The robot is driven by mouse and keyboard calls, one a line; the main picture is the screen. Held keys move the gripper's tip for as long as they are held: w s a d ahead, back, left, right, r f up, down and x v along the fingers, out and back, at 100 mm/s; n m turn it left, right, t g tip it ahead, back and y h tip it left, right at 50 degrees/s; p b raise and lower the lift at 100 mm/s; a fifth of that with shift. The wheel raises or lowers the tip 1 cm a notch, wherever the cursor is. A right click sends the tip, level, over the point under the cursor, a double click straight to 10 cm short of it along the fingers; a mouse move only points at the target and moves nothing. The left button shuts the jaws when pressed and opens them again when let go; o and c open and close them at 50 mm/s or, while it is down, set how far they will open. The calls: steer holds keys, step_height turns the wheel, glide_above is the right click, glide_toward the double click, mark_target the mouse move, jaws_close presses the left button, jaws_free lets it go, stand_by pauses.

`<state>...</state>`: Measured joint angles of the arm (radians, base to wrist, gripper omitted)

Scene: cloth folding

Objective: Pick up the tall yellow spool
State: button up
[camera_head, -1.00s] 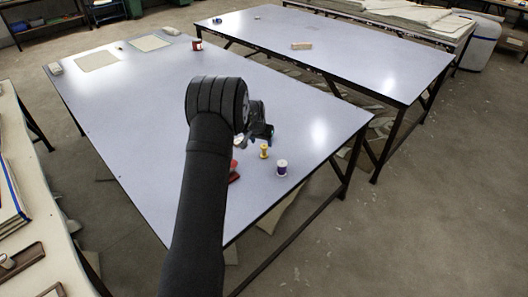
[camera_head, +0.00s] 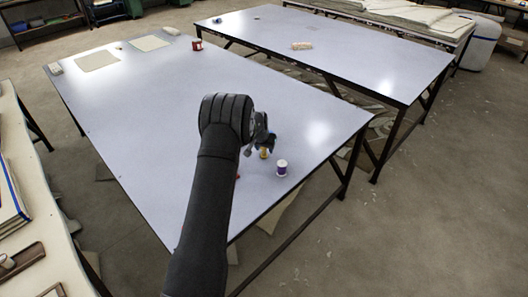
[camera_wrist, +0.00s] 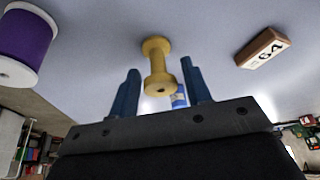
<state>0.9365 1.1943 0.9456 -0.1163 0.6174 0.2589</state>
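The tall yellow spool (camera_wrist: 157,62) stands on the table in the wrist view, between and beyond my two blue fingers. It also shows in the head view (camera_head: 264,154), partly hidden by my gripper. My gripper (camera_wrist: 160,92) is open, with its fingers on either side of the spool's near end in the picture. I cannot tell whether the fingers touch it. In the head view my gripper (camera_head: 262,140) is just above and beside the spool.
A purple spool with white ends (camera_head: 282,168) stands close by on the right; it is at upper left in the wrist view (camera_wrist: 24,42). A brown block marked 64 (camera_wrist: 262,48) lies on the other side. The pale table (camera_head: 130,120) is mostly clear.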

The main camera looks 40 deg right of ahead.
steer(key=c, duration=0.7)
steer(key=shift+r, duration=0.15)
